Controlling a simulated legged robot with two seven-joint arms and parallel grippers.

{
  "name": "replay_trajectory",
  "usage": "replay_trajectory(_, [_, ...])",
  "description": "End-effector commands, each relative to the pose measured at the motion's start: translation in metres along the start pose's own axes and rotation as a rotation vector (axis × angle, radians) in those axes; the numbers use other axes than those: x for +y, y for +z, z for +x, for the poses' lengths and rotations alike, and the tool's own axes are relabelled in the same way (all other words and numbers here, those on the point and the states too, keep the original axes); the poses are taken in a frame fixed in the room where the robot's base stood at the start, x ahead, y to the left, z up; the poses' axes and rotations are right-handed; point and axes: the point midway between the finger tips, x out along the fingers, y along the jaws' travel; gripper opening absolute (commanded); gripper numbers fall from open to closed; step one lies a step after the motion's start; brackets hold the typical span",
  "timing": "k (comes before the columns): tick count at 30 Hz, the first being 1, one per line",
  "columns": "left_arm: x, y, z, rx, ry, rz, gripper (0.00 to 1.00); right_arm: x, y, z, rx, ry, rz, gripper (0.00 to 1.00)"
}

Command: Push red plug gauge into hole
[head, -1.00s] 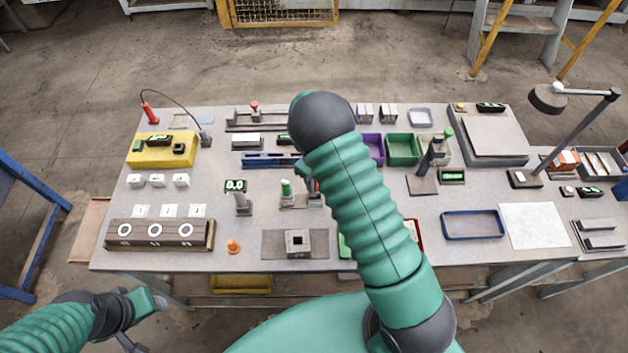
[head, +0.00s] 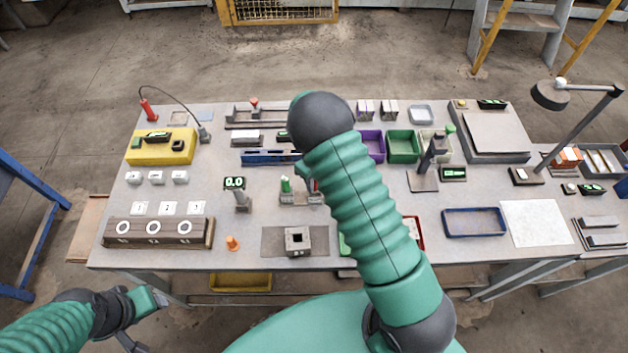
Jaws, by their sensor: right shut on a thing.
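The hollow brick (head: 297,241) is a grey block with a square hole, on a dark grey mat (head: 270,243) near the table's front edge. Behind it stands a small gauge rack (head: 290,198) with a green plug gauge (head: 286,184) upright in it. My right gripper (head: 311,183) is at the rack's right side, mostly hidden by my own arm. It is shut on the red plug gauge (head: 316,185), of which only a sliver of red shows. My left gripper (head: 148,322) is open and empty, off the table at the lower left.
A wooden block with round gauges (head: 158,232) and an orange cone (head: 232,243) lie left of the mat. A digital gauge stand (head: 241,198) is left of the rack. A blue tray (head: 473,223) lies to the right. My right arm hides the table's centre.

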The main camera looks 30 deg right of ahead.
Motion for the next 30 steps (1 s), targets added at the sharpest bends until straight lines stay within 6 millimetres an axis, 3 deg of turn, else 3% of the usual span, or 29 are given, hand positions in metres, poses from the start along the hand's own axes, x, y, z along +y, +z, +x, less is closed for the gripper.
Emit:
replay_trajectory(11, [0.0,0.001,0.005,0.0,0.0,0.0,0.48,0.0,0.0,0.007,0.0,0.0,0.0,0.0])
replay_trajectory(12, [0.0,0.001,0.005,0.0,0.0,0.0,0.48,0.0,0.0,0.007,0.0,0.0,0.0,0.24])
replay_trajectory(18, [0.0,0.001,0.004,0.0,0.0,0.0,0.48,0.0,0.0,0.007,0.0,0.0,0.0,0.48])
replay_trajectory(26, [0.0,0.001,0.004,0.0,0.0,0.0,0.48,0.0,0.0,0.007,0.0,0.0,0.0,0.48])
replay_trajectory(30, [0.0,0.002,0.007,0.0,0.0,0.0,0.48,-0.001,0.001,-0.003,-0.002,-0.001,0.0,0.48])
